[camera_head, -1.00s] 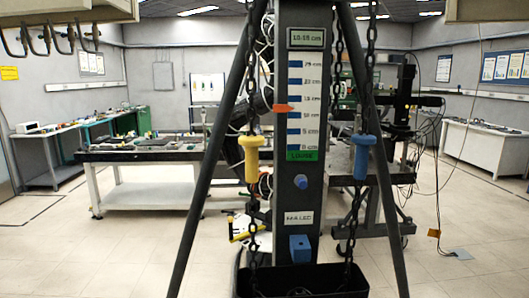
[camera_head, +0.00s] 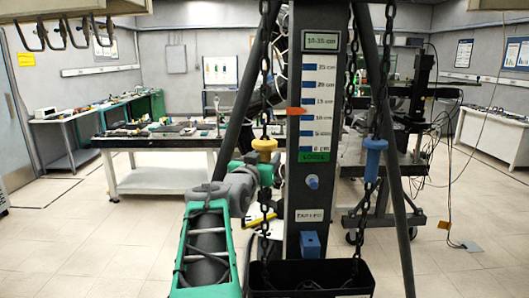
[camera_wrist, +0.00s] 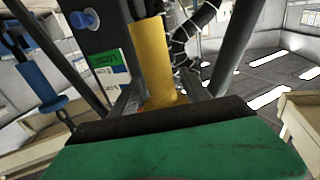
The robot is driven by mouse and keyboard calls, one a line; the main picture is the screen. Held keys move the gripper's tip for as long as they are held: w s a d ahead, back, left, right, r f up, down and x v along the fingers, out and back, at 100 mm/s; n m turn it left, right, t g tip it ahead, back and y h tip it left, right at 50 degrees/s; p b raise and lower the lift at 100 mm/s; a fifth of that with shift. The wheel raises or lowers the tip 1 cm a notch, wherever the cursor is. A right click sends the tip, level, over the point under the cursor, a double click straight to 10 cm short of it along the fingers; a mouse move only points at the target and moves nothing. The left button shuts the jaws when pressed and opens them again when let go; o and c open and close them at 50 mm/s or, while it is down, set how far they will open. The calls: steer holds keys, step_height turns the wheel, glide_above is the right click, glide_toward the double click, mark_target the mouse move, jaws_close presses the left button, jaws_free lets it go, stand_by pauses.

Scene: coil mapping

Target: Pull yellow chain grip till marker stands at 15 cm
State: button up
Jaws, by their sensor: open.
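The yellow chain grip (camera_head: 264,145) hangs on the left chain beside the dark post. In the wrist view the yellow grip (camera_wrist: 150,55) stands between the finger tips of my gripper (camera_wrist: 160,98), which is open; contact cannot be told. In the head view my gripper (camera_head: 256,168) hides the grip's lower part. The orange marker (camera_head: 296,111) points at the scale (camera_head: 318,108) between the 10 cm and 15 cm lines. The blue chain grip (camera_head: 373,158) hangs on the right chain.
Tripod legs (camera_head: 402,215) stand on both sides of the post. A black bin (camera_head: 312,277) holds the chain ends below. A workbench (camera_head: 150,168) stands behind on the left. Hooks (camera_head: 82,33) hang at the upper left.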

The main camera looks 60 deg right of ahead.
steer(key=shift+w+d, duration=0.1)
steer(key=shift+d, duration=0.25)
steer(key=shift+c, duration=0.2)
jaws_close()
steer(key=shift+f, duration=0.15)
stand_by(0.9)
